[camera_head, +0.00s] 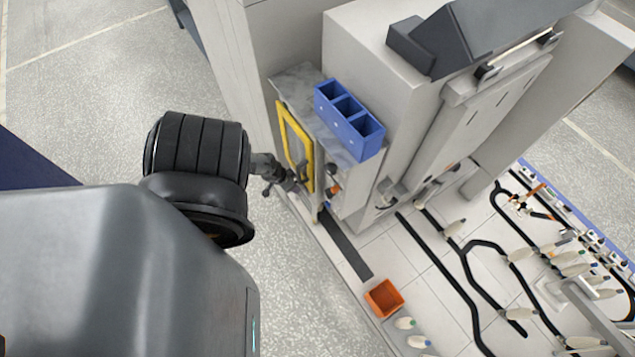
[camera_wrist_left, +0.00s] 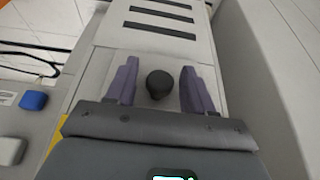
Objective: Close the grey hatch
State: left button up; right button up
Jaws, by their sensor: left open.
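A light grey panel with several dark slots, which looks like the grey hatch (camera_wrist_left: 114,32), fills the upper middle of the left wrist view. A round black knob (camera_wrist_left: 160,84) is in front of my left gripper (camera_wrist_left: 159,75). The two purple-grey fingers are apart, one on each side of the knob, with visible gaps. In the head view my left gripper (camera_head: 284,180) is beside a yellow-framed panel (camera_head: 296,146) on the grey cabinet. The slotted face cannot be made out there, and how far the hatch stands open cannot be told. My right gripper is not in view.
A blue three-compartment bin (camera_head: 349,118) sits on the cabinet top, above the gripper. An orange tray (camera_head: 383,298) and several bobbins lie on the white tiled table, beside black tracks. A blue block (camera_wrist_left: 33,100) is at the left wrist view's left. Open floor lies left of the cabinet.

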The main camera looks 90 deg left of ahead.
pick_arm(q)
jog(key=p+v, duration=0.6)
jog(key=v, duration=0.5)
jog(key=shift+f, duration=0.1)
